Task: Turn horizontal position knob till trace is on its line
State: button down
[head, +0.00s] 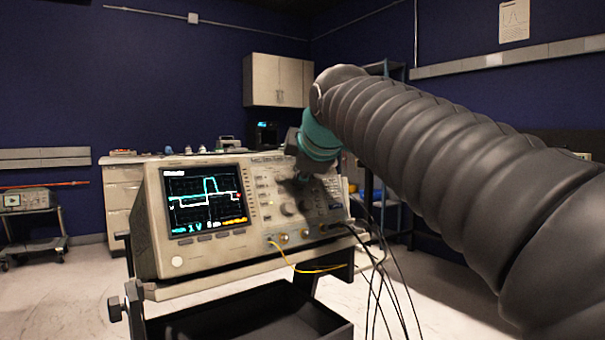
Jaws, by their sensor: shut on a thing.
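The oscilloscope (155,215) stands on a cart, its lit screen (205,200) facing me at the left of its front. The screen shows a bright stepped trace with a tall pulse near the middle, and coloured lines and readouts. I cannot tell exactly how the trace sits against its line. My gripper (302,178) is at the upper middle of the control panel, shut on what appears to be a knob there. The gripper and the teal wrist (318,140) hide that knob. Other knobs (289,209) show just below the gripper.
A yellow cable (290,265) and several black cables (375,270) hang from the front sockets. A dark tray (275,320) is below on the cart.

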jog(key=c, duration=1.4)
grip_release()
jog(key=shift+c, duration=0.2)
jog(key=v, duration=1.2)
